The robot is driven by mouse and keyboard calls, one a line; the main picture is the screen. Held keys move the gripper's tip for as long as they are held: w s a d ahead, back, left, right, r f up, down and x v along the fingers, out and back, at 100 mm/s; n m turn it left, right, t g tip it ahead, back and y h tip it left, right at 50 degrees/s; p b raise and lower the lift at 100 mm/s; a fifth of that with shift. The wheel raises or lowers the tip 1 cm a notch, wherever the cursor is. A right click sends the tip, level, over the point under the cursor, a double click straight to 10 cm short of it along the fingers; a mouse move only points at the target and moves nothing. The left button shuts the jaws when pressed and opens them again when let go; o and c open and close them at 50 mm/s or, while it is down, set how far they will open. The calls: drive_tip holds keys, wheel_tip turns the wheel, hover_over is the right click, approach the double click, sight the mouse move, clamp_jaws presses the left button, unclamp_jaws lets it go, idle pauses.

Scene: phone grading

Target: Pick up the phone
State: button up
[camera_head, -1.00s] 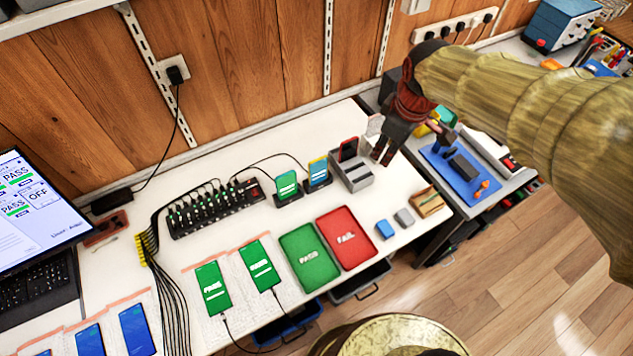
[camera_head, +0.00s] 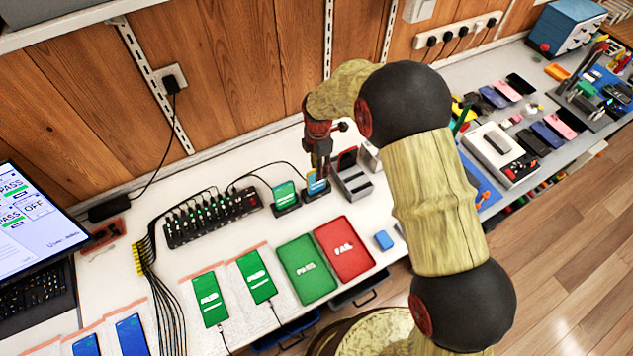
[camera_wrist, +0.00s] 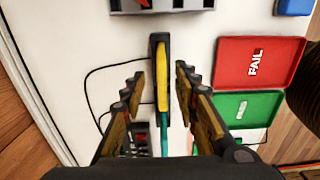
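A phone with a yellow edge (camera_wrist: 162,76) stands upright in a dark charging stand (camera_wrist: 153,44). In the head view its blue and yellow face (camera_head: 315,185) shows just below my gripper (camera_head: 318,162). In the wrist view my gripper (camera_wrist: 160,88) is open, with one finger on each side of the phone and visible gaps between. I cannot tell how far down the fingers reach. A second phone with a green screen (camera_head: 285,194) stands in its own stand to the left.
A green PASS tray (camera_head: 305,292) and a red FAIL tray (camera_head: 360,268) lie in front. A grey slotted holder (camera_head: 354,186) stands close on the right. A black hub (camera_head: 212,220) with cables is on the left. More phones (camera_head: 209,297) lie nearer the front edge.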

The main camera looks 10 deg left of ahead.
drive_tip(key=f, duration=0.3)
drive_tip(key=f+b, duration=0.1)
drive_tip(key=f, duration=0.1)
drive_tip(key=shift+s+a+f, duration=0.25)
drive_tip(key=shift+f, duration=0.1)
drive_tip(key=shift+c, duration=1.4)
clamp_jaws()
drive_tip(key=shift+r, duration=0.1)
